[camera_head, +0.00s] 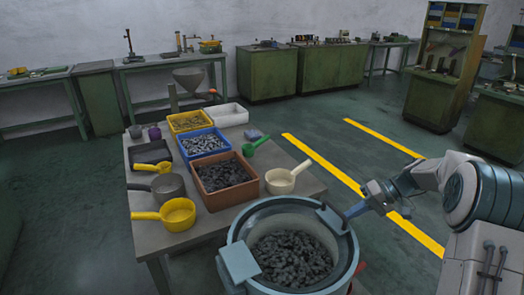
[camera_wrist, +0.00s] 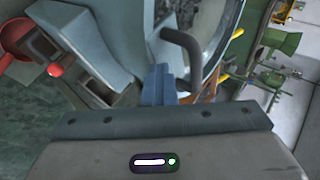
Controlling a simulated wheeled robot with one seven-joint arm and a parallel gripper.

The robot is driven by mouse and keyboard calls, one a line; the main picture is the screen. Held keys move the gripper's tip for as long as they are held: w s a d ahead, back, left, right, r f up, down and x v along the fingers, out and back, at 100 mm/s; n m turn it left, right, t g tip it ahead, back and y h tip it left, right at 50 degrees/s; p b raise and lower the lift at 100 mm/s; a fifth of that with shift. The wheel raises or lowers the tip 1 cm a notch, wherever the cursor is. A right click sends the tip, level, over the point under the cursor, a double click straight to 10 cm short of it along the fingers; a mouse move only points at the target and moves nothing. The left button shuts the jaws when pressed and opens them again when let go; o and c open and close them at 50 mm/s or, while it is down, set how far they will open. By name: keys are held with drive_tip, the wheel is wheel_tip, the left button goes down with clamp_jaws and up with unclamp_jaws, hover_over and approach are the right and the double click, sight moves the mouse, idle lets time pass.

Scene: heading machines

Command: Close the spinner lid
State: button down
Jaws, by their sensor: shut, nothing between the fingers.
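The spinner (camera_head: 233,232) is a round, blue-grey drum at the bottom of the head view, open at the top. Dark metal pieces (camera_head: 290,258) lie inside it. No lid covers the opening; I cannot clearly tell the lid apart from the rim parts. A bracket (camera_head: 332,217) and a dark bent handle (camera_head: 357,209) are at its right rim. My gripper (camera_head: 366,205) is at this handle, shut and empty. In the wrist view the blue fingers (camera_wrist: 157,86) are together, close beside the dark handle (camera_wrist: 188,50). I cannot tell whether they touch it.
A grey table (camera_head: 160,233) left of the spinner holds a brown crate (camera_head: 203,196), a blue crate (camera_head: 186,155), a yellow crate (camera_head: 174,127), a white tray (camera_head: 229,115) and several scoops. Floor with yellow lines (camera_head: 385,138) is clear behind my arm.

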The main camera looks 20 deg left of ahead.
drive_tip(key=a+r+p+v, duration=0.2)
drive_tip(key=v, duration=1)
drive_tip(key=s+r+m+t+h, duration=0.1)
drive_tip(key=s+r+m+h, duration=0.15)
drive_tip(key=s, duration=0.55)
drive_tip(key=s+r+m+t+h, duration=0.1)
drive_tip(key=s+r+h, duration=0.15)
drive_tip(key=s, duration=0.45)
drive_tip(key=s+d+f+m+t+h, duration=0.1)
drive_tip(key=s+f+h, duration=0.1)
drive_tip(key=s, duration=0.6)
drive_tip(key=s+d+f+m+t+h+p, duration=0.1)
drive_tip(key=s+d+f+t+h, duration=0.1)
drive_tip(key=s, duration=0.7)
drive_tip(key=shift+s+f+t, duration=0.2)
drive_tip(key=shift+f+t, duration=0.1)
drive_tip(key=shift+f, duration=0.15)
